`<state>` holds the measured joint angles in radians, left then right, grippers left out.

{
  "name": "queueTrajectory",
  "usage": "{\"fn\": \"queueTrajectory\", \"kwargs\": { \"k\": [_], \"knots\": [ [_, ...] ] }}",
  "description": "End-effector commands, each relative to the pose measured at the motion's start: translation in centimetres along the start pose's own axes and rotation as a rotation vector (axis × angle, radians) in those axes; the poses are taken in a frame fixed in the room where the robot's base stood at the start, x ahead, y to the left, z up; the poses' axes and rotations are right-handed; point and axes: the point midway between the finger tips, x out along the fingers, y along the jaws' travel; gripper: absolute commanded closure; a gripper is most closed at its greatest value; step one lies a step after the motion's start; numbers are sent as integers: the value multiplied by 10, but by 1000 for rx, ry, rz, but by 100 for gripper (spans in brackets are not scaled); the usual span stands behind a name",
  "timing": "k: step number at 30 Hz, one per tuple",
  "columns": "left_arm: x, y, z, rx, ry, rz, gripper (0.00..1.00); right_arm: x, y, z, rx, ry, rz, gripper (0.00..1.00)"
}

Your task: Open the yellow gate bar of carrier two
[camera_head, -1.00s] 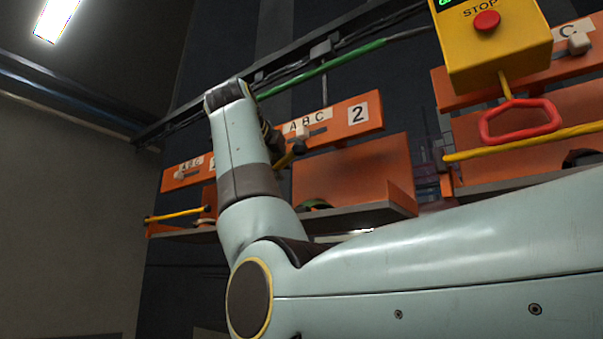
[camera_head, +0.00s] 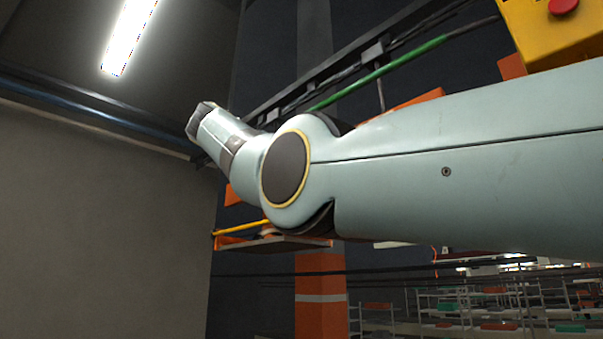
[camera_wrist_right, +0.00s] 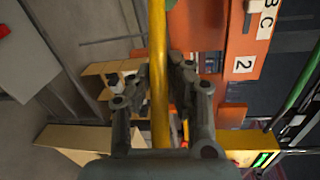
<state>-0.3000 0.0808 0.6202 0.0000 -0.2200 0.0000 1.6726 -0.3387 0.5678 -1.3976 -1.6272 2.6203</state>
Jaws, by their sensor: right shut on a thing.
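In the right wrist view my right gripper (camera_wrist_right: 161,76) is shut on the yellow gate bar (camera_wrist_right: 158,35), which runs upright through the picture between its fingers. An orange plate (camera_wrist_right: 250,45) marked "2" and part of a "BC" label shows to the right of the bar. The gripper and the held bar are hidden there. My left gripper is not in view.
In the head view another carrier (camera_head: 285,244) with a yellow bar (camera_head: 243,229) hangs left of and below my arm. A yellow stop box (camera_head: 555,35) with a red button hangs at the upper right. A dark rail with a green bar (camera_head: 400,65) runs above.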

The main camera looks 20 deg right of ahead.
Motion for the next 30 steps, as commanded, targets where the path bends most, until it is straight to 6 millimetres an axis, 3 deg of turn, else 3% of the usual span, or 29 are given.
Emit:
{"fn": "queueTrajectory", "kwargs": {
  "k": [13,14,19,30],
  "knots": [
    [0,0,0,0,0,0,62,0,6,2,-10,2,8,100],
    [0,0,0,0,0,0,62,0,6,2,-10,2,8,82],
    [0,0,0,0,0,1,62,0,4,1,-7,2,5,60],
    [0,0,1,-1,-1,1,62,0,2,1,-3,2,2,60]
  ]
}}
